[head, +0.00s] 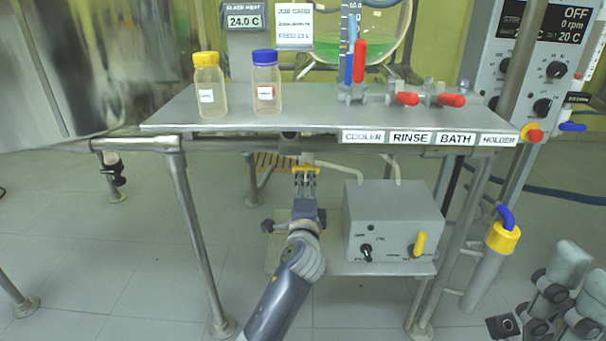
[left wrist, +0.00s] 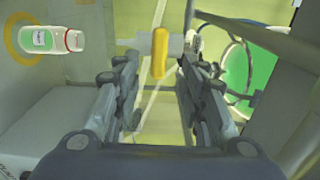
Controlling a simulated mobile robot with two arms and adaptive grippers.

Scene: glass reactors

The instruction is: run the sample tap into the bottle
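The yellow tap handle (head: 306,169) sits under the front edge of the metal shelf. In the left wrist view the yellow handle (left wrist: 160,53) lies between my fingertips, with a gap on both sides. My left gripper (head: 306,182), seen also in the left wrist view (left wrist: 159,65), is open, just in front of the handle and not closed on it. Two clear bottles stand upright on the shelf, one with a yellow cap (head: 207,86) and one with a blue cap (head: 265,82). No bottle clearly shows under the tap in the head view.
The shelf (head: 310,118) holds red valve handles (head: 406,99) to the right. A grey control box (head: 392,222) stands on a lower shelf, right of my left gripper. Metal legs (head: 199,240) flank the space.

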